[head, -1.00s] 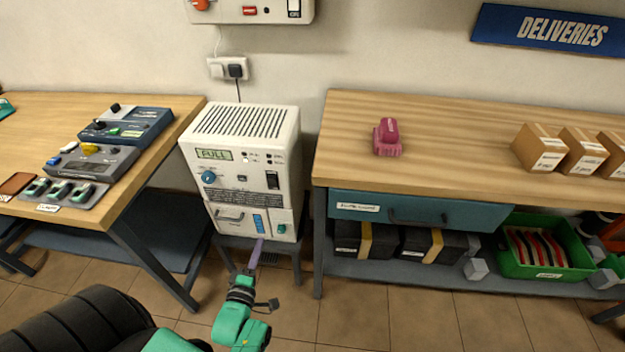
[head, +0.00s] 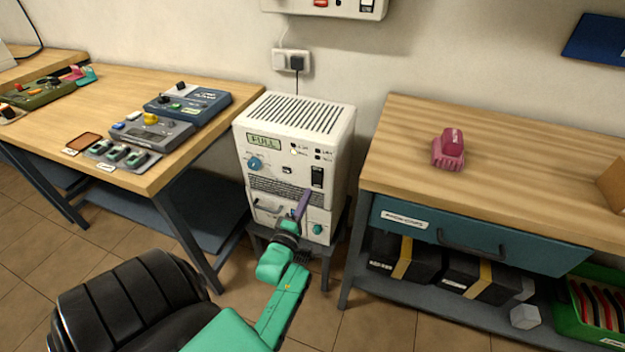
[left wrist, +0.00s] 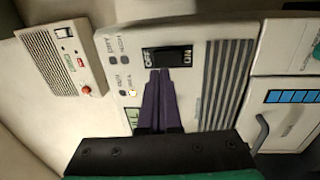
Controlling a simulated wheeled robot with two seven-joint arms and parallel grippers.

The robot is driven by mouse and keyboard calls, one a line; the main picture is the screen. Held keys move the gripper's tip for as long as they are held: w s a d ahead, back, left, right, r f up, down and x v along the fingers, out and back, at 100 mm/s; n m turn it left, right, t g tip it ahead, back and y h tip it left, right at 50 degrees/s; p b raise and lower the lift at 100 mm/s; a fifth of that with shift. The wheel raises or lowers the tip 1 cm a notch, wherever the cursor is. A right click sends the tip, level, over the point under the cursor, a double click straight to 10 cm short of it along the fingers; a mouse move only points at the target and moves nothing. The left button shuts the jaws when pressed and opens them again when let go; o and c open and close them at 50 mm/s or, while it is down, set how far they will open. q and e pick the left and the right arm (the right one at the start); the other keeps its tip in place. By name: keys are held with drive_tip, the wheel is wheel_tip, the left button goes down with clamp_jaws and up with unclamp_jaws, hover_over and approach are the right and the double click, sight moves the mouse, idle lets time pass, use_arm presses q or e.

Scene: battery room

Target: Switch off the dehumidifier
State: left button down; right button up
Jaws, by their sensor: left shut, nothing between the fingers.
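The dehumidifier (head: 266,187) is a white box with a vented top, on a dark stand between two benches. Its display (head: 263,141) reads FULL. A blue knob (head: 254,164) and a black rocker switch (head: 317,177) are on its front. The left wrist view shows the switch (left wrist: 182,54) close up, with ON and OFF markings. My left gripper (head: 307,193) has thin purple fingers, shut and empty, in front of the panel just below the switch. In the left wrist view its fingertips (left wrist: 160,74) overlap the switch's edge; I cannot tell whether they touch. My right gripper is out of view.
A bench (head: 225,110) with control boxes stands left. A bench (head: 500,150) with a pink object (head: 449,150) and a teal drawer (head: 470,236) stands right. A wall socket (head: 291,62) and another white unit (head: 345,8) are above.

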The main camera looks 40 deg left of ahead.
sight(316, 177)
use_arm(q)
drive_tip(key=b+x, duration=0.2)
drive_tip(key=x, duration=0.3)
drive_tip(key=shift+f, duration=0.1)
